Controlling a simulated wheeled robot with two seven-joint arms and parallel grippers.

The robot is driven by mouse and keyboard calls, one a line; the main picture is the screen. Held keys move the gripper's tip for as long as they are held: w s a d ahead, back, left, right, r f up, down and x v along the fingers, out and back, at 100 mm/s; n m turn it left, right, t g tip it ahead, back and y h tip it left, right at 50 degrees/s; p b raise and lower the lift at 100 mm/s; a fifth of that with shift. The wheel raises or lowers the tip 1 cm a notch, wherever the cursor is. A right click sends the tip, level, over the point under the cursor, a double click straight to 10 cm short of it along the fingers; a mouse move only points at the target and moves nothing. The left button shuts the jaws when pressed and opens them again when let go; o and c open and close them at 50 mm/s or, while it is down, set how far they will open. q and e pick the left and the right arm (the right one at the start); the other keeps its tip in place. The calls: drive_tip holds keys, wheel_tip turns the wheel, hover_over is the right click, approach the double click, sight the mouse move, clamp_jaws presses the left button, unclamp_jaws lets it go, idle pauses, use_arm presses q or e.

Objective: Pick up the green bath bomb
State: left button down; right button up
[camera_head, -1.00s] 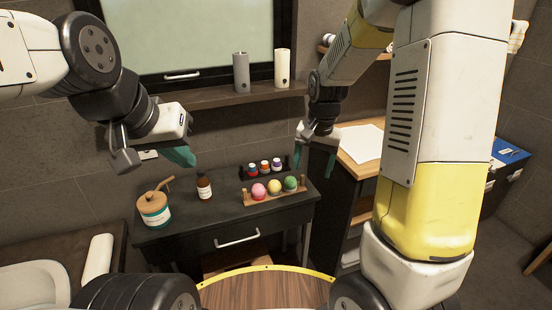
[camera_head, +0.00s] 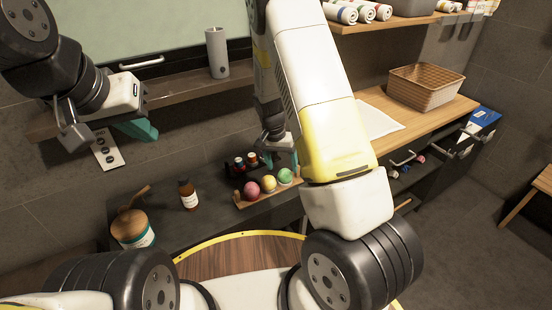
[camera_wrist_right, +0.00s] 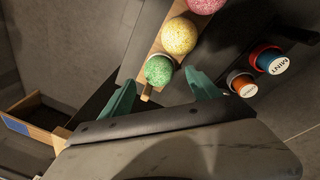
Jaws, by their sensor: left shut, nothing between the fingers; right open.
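The green bath bomb (camera_head: 285,176) sits at the right end of a wooden holder (camera_head: 242,203), beside a yellow one (camera_head: 269,183) and a pink one (camera_head: 252,189). In the right wrist view the green bath bomb (camera_wrist_right: 159,70) lies just beyond and between the fingertips of my open right gripper (camera_wrist_right: 160,88), with nothing held. In the head view my right gripper (camera_head: 281,156) is just behind and above the green bath bomb. My left gripper (camera_head: 140,130) is shut and empty, up at the left, away from the holder.
Small bottles with coloured caps (camera_head: 239,163) stand behind the holder; they also show right of the fingers in the wrist view (camera_wrist_right: 268,60). A brown bottle (camera_head: 188,194) and a wooden-lidded jar (camera_head: 132,229) stand left on the dark vanity. A wicker basket (camera_head: 425,88) is far right.

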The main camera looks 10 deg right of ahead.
drive_tip(key=f, duration=0.2)
drive_tip(key=d+f, duration=0.1)
drive_tip(key=f, duration=0.1)
drive_tip(key=c, duration=1.5)
